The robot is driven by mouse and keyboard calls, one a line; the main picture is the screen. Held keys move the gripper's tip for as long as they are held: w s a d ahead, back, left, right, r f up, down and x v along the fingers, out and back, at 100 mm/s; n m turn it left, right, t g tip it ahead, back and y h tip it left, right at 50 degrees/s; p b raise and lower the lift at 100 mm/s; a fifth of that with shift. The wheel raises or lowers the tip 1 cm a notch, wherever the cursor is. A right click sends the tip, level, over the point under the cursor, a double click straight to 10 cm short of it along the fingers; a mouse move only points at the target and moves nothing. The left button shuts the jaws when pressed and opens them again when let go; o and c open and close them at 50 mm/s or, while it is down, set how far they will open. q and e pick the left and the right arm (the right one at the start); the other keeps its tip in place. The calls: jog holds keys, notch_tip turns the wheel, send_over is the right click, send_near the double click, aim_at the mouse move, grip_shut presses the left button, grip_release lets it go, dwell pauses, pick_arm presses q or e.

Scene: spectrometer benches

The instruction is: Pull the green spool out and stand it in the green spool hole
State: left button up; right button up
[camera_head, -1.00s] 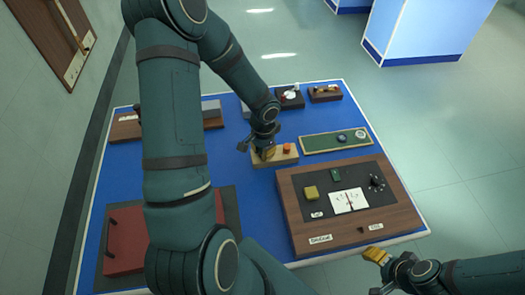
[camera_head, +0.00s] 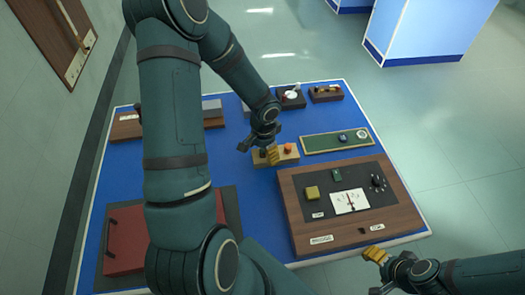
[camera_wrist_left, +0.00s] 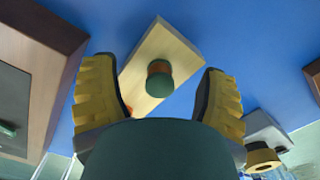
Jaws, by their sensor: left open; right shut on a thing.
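A pale wooden block (camera_head: 290,158) holds an orange piece (camera_head: 288,147) at its right and a dark green piece (camera_head: 263,151), apparently the green spool, at its left beside my gripper. My left gripper (camera_head: 268,156) is over the block's left end. In the left wrist view its yellow fingers are wide apart and empty. A green round top (camera_wrist_left: 159,85) shows between them, with orange behind it; the fingers do not touch it. My right gripper (camera_head: 374,255) is at the lower right, away from the block; what it grips cannot be made out.
A brown instrument box (camera_head: 300,210) stands in front, and a red panel (camera_head: 123,245) lies at left. Small devices (camera_head: 290,97) line the back. Blue table surface separates them.

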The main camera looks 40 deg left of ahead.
pick_arm(q)
jog(key=shift+o, duration=0.3)
jog(key=shift+d+r, duration=0.1)
jog(key=shift+r, duration=3.95)
